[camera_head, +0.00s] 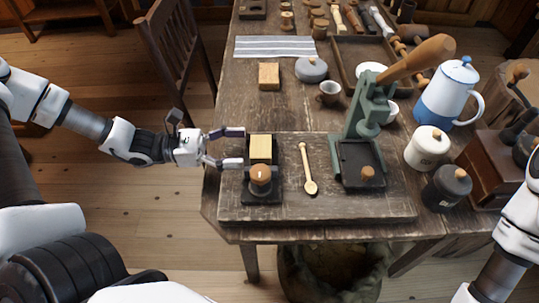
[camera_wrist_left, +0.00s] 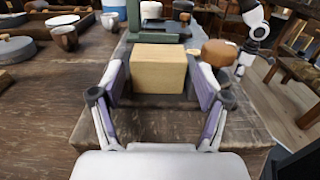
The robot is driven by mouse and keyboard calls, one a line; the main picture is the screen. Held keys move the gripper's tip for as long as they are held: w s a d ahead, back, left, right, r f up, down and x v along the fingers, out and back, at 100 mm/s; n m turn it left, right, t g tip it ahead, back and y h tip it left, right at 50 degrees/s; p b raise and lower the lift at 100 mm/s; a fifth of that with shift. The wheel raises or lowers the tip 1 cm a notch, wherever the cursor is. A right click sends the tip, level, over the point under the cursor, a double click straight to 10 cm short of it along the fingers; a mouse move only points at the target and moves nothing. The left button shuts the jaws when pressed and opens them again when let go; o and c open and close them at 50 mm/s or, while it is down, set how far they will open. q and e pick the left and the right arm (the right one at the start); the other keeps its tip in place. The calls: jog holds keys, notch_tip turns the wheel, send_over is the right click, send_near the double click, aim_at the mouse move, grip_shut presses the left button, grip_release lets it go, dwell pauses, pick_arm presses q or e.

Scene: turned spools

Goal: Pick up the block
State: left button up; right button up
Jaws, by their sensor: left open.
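A pale yellow block (camera_head: 261,148) stands at the left of the wooden board, at the far end of a dark base with a round wooden knob (camera_head: 260,175). My left gripper (camera_head: 238,148) is open, coming in from the left, with its fingertips just short of the block's left side. In the left wrist view the block (camera_wrist_left: 158,68) appears straight ahead, between the two spread fingers (camera_wrist_left: 160,88). I cannot tell whether either finger touches it. A second, browner block (camera_head: 269,76) lies farther back on the table. My right gripper is out of view.
On the board (camera_head: 285,209) are a wooden spoon (camera_head: 306,170) and a green press (camera_head: 363,130) with a wooden handle. A grey lidded pot (camera_head: 311,70) and a cup (camera_head: 329,92) stand behind. White and black jars and a blue-white pot (camera_head: 446,95) stand right.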

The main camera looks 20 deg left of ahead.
aim_at(261, 146)
pick_arm(q)
jog(key=b+x, duration=0.2)
jog(key=x, duration=0.3)
jog(key=shift+w+d, duration=0.2)
jog(key=shift+d, duration=0.05)
